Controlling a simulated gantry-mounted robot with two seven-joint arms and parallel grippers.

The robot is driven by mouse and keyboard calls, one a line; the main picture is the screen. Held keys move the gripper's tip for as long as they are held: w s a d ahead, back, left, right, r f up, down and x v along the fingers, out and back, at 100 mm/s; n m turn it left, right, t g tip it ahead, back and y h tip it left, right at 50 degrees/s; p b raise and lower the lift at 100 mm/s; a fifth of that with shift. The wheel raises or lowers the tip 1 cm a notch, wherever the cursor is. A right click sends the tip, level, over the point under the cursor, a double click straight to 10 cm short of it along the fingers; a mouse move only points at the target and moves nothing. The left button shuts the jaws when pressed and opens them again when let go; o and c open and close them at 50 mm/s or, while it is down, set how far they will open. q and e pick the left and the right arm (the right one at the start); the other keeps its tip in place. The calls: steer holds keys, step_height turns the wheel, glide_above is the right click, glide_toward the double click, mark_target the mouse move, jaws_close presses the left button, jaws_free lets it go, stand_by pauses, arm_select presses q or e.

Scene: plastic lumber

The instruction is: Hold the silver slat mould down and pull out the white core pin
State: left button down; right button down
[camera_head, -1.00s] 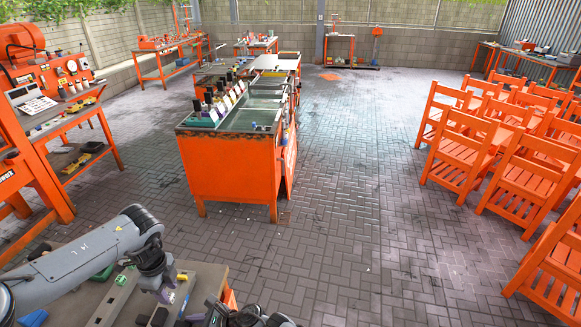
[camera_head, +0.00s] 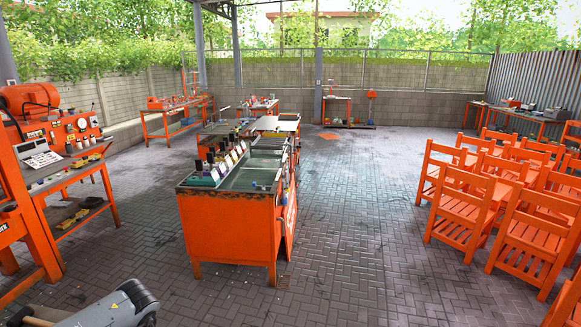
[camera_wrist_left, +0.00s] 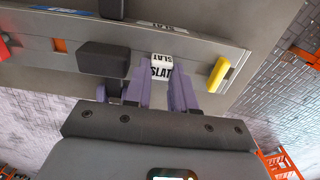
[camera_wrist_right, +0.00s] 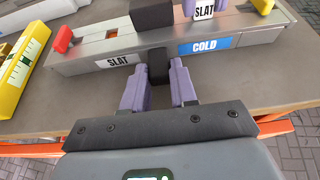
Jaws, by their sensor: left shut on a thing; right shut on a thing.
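The silver slat mould (camera_wrist_right: 80,58) lies on a grey bench top. It also shows in the left wrist view (camera_wrist_left: 200,42). My right gripper (camera_wrist_right: 157,82) is shut on a dark block (camera_wrist_right: 157,62) at the mould's near side, between the SLAT and COLD labels. My left gripper (camera_wrist_left: 160,84) is shut on the white core pin (camera_wrist_left: 161,66), whose visible end is marked SLAT. This white end also shows at the top of the right wrist view (camera_wrist_right: 204,10). How deep the pin sits is hidden. The head view shows neither gripper nor the mould.
Another dark block (camera_wrist_left: 103,58) stands on the mould beside the pin, and a yellow piece (camera_wrist_left: 218,73) is near one end. A yellow tool (camera_wrist_right: 20,70) lies left of the mould. An orange bench (camera_head: 228,232) and chairs (camera_head: 475,200) stand away across the paved floor.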

arm_select(q)
steer(key=shift+r, duration=4)
arm_select(e)
steer(key=shift+f, duration=0.1)
stand_by(0.7)
steer(key=c, duration=0.8)
jaws_free()
steer(key=shift+d, duration=0.15)
steer(key=v, duration=1.2)
arm_select(q)
steer(key=shift+r, duration=0.25)
steer(key=shift+r+p, duration=1.8)
steer(key=shift+p, duration=0.25)
arm_select(e)
step_height(320, 180, up, 7)
steer(key=shift+f, duration=0.15)
